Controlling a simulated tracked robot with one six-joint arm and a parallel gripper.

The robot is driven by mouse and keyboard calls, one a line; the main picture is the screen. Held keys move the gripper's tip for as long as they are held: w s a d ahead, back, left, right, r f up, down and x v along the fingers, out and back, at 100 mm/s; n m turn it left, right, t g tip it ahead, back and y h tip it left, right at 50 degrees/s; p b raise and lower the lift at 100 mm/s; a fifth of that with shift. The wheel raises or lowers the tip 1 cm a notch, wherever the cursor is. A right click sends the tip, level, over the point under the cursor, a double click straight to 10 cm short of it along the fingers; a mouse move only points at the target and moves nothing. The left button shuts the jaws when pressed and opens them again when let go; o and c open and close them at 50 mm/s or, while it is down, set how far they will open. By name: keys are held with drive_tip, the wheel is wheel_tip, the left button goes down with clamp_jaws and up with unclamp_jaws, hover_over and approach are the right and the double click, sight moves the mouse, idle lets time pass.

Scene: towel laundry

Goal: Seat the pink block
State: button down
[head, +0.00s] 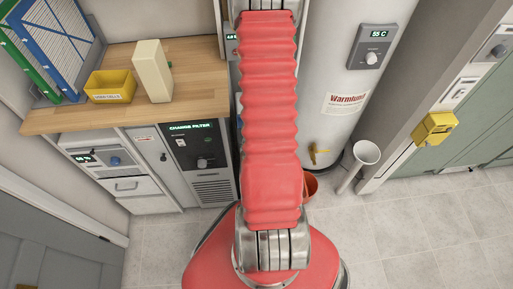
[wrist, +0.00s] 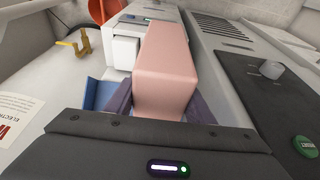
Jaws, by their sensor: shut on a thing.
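The pink block (wrist: 170,62) is in the wrist view, long and smooth with rounded edges. My gripper (wrist: 160,100) is shut on it, with one dark purple finger on each side near the block's lower end. The block's far end points towards a pale grey unit (wrist: 220,35) with a small lit display. I cannot tell whether the block touches that unit or sits in anything. In the head view my red arm reaches up out of the picture, and neither my gripper nor the pink block shows.
A dark control panel (wrist: 265,75) with a knob is close on the right in the wrist view. A yellow tap (wrist: 75,47) is at left. In the head view, a wooden counter (head: 205,105) is left of my arm and a white tank (head: 325,130) right. Floor (head: 425,235) is clear at lower right.

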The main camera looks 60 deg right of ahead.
drive_tip(key=w+d+f, duration=0.1)
drive_tip(key=w+d, duration=0.3)
drive_tip(key=d, duration=0.1)
drive_tip(key=shift+w, duration=0.25)
idle(0.5)
idle(1.3)
